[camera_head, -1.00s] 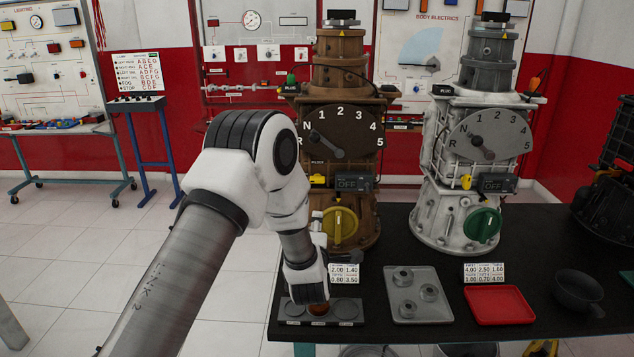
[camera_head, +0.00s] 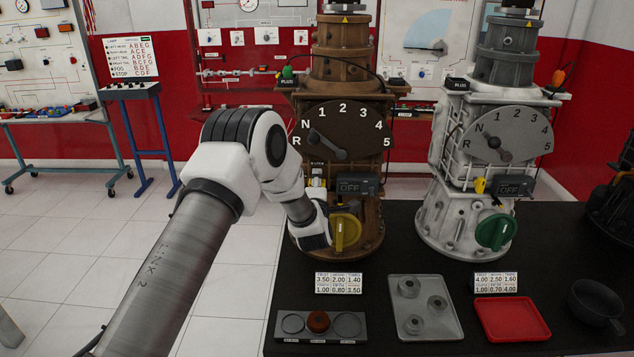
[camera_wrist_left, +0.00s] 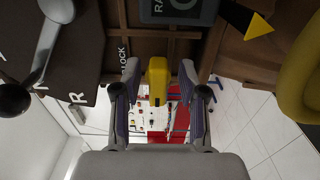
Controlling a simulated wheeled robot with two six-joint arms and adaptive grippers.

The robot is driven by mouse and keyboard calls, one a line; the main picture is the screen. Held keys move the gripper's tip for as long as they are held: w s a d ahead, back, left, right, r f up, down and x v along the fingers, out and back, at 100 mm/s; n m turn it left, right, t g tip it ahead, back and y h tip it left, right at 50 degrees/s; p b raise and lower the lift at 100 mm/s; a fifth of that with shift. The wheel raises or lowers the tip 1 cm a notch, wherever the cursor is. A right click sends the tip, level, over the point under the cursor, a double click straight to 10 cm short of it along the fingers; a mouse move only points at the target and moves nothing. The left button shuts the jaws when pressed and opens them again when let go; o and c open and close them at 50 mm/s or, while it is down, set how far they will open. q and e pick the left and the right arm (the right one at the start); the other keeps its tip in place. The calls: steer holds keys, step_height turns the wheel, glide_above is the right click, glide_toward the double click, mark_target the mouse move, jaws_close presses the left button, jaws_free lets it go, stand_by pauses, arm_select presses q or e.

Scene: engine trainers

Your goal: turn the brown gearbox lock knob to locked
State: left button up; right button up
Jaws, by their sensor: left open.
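The brown gearbox (camera_head: 345,110) stands at the table's back edge, with its dial pointer toward N. In the left wrist view its small yellow lock knob (camera_wrist_left: 157,82) sits near the LOCK lettering, between the fingers of my open left gripper (camera_wrist_left: 159,72). I cannot tell if the fingers touch it. In the head view my left wrist is low in front of the gearbox's left side, and its fingers are mostly hidden or too small to make out. My right gripper is not in view.
A large yellow knob (camera_head: 345,232) and a grey display box (camera_head: 358,185) are close by. The white gearbox (camera_head: 478,150) stands to the right. In front lie a disc holder (camera_head: 290,338) with a red-brown disc (camera_head: 318,321), a grey tray (camera_head: 442,325) and a red tray (camera_head: 512,320).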

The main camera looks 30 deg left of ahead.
arm_select(q)
steer(key=shift+s+d+r, duration=0.15)
steer(key=shift+r, duration=0.05)
steer(key=c, duration=0.6)
jaws_close()
